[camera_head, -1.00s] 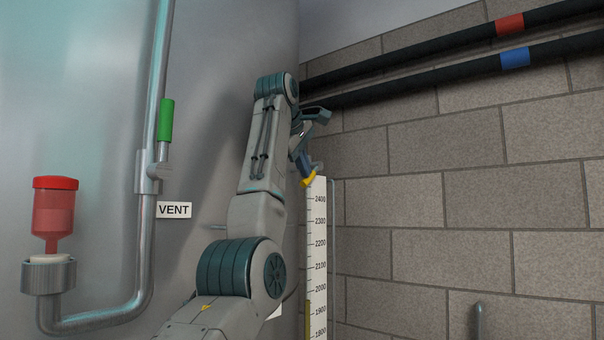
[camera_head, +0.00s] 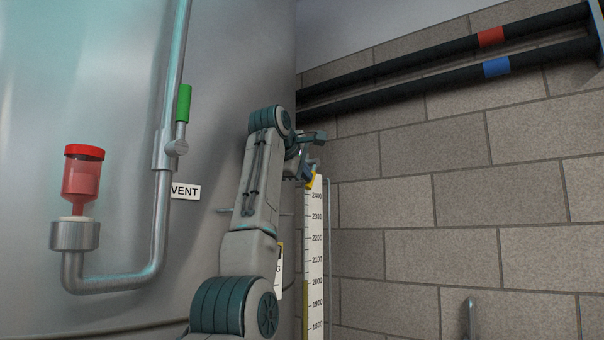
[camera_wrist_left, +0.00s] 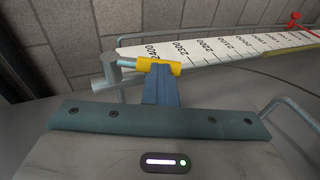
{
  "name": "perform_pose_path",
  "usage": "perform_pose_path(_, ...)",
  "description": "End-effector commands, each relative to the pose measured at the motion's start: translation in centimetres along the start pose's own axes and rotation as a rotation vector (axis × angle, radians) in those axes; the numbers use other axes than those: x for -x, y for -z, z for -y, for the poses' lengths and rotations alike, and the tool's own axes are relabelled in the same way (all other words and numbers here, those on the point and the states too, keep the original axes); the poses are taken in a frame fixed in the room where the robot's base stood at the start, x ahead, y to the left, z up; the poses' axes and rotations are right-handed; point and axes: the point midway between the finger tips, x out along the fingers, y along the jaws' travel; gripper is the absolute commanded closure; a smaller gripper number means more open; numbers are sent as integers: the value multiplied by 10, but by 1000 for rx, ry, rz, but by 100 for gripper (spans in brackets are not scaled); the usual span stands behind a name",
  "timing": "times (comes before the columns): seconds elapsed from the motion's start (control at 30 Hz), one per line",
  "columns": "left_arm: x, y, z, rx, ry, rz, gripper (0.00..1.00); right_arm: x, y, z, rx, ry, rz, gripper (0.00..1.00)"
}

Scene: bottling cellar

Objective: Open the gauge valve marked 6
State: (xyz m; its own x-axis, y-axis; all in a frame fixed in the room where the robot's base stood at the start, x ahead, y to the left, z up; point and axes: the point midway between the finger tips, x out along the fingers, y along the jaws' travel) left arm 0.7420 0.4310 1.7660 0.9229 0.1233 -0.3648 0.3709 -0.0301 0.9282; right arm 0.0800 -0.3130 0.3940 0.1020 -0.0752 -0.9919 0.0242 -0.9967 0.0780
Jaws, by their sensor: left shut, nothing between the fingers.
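A white gauge scale (camera_head: 315,250) with printed numbers stands upright beside the tank wall; it also runs across the wrist view (camera_wrist_left: 225,45). At its top end is a grey valve fitting (camera_wrist_left: 118,65) with a yellow handle (camera_wrist_left: 146,65); the yellow also shows in the head view (camera_head: 311,183). No number 6 is readable on it. My left gripper (camera_wrist_left: 160,70) is shut and empty, its blue fingertips at the yellow handle and overlapping it. I cannot tell whether they touch. In the head view my left gripper (camera_head: 308,173) is small and partly hidden. My right gripper is out of view.
A pipe (camera_head: 158,225) with a green-handled valve (camera_head: 184,104) and a VENT label (camera_head: 186,191) is on the tank at left, with a red airlock (camera_head: 82,178). A partly hidden sign (camera_head: 279,275) is behind my arm. Dark pipes (camera_head: 430,75) cross the brick wall.

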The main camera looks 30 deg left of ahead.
Motion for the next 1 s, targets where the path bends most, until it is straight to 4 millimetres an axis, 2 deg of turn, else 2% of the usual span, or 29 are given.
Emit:
perform_pose_path(0.03, -6, 0, 7, 5, -23, -1, 100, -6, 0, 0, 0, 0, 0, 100)
perform_pose_path(0.2, -13, -2, 10, 28, -138, -2, 100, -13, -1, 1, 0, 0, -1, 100)
perform_pose_path(0.63, -26, -5, 12, 27, -131, 0, 100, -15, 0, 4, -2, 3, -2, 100)
perform_pose_path(1.0, -30, -6, 13, 27, -129, 0, 100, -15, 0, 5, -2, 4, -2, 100)
